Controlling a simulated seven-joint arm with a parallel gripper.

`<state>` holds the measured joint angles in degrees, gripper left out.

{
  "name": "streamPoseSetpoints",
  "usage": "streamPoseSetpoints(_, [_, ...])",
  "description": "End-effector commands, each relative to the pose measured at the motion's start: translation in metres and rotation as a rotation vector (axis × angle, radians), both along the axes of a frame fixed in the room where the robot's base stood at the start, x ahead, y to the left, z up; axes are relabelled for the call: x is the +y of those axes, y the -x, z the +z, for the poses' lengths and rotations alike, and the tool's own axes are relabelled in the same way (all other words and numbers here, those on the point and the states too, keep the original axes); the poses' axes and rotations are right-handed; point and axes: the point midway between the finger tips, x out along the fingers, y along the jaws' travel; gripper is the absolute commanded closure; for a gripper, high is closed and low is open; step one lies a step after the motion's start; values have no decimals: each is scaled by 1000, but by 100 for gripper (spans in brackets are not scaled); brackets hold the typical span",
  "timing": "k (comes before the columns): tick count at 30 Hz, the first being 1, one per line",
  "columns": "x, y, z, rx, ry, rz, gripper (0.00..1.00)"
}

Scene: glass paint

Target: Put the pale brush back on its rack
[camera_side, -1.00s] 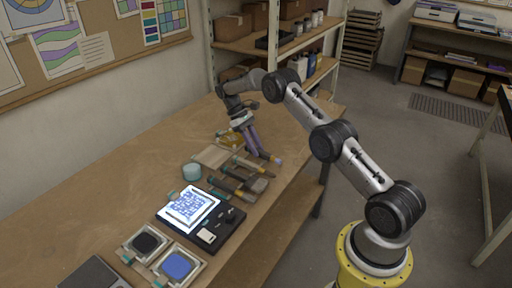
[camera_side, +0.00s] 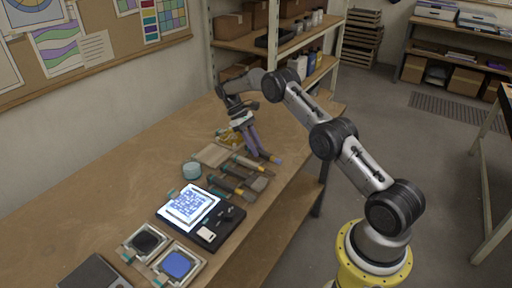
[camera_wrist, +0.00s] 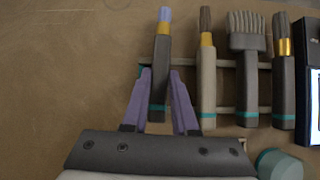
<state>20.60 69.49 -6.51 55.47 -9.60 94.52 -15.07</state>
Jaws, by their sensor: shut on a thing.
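My gripper (camera_wrist: 161,74) has purple fingers closed on the handle of a brush with pale lilac bristles (camera_wrist: 165,15). This brush has a dark handle, a gold ferrule and a teal band, and points up the wrist view. It lies over the left end of the rack (camera_wrist: 223,64), roughly parallel to the other brushes; I cannot tell whether it touches the rails. Beside it on the rack are a pale-handled brush (camera_wrist: 207,85), a wide dark brush (camera_wrist: 248,85) and another dark brush (camera_wrist: 283,85). In the side view my gripper (camera_side: 258,153) is low over the bench's far part.
A teal jar (camera_side: 191,171) stands left of the brushes. Nearer are a lit panel (camera_side: 190,207) in a black case and two framed pads, one black (camera_side: 147,242) and one blue (camera_side: 178,265). The bench's left side (camera_side: 100,205) is clear.

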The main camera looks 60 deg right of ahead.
Motion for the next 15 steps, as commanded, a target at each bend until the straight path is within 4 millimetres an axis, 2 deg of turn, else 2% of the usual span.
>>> streamPoseSetpoints(15, [0,0,-4,0,0,0,100])
